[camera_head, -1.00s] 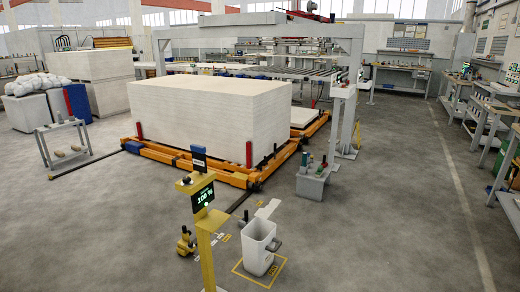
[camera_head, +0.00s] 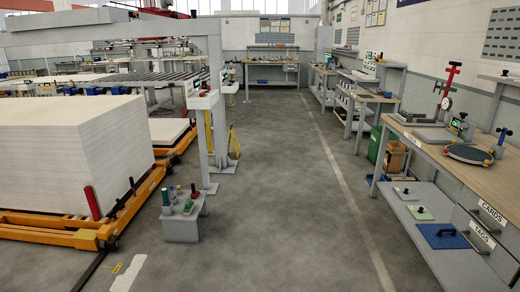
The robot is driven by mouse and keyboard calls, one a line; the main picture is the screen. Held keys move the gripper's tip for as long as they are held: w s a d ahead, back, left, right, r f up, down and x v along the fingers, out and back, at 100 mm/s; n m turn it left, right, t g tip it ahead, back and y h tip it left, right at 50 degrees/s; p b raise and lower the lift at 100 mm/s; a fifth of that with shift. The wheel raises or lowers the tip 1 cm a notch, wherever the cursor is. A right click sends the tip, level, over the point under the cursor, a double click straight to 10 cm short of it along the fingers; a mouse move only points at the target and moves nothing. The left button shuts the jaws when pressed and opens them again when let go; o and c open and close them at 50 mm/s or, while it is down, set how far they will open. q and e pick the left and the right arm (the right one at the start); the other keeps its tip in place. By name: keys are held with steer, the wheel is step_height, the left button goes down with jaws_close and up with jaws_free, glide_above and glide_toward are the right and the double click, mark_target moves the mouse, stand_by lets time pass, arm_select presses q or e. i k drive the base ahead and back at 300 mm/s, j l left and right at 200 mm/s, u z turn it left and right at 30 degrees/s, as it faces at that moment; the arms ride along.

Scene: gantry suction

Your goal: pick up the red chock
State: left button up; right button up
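I cannot make out a red chock for certain in the head view. A red upright piece (camera_head: 92,202) stands against the front right corner of the white stack (camera_head: 70,150), on the orange lift frame (camera_head: 65,237). Neither of my grippers is in view.
A grey box with bottles (camera_head: 182,228) stands on the floor by the gantry leg (camera_head: 207,150). A long workbench (camera_head: 460,150) with drawers, a red-topped device (camera_head: 448,88) and pads lines the right. The central aisle floor (camera_head: 275,190) is clear.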

mark_target(194, 194)
steer(key=i+u, duration=0.1)
steer(key=i, duration=0.95)
steer(key=i+l+u, duration=0.15)
steer(key=i, duration=0.9)
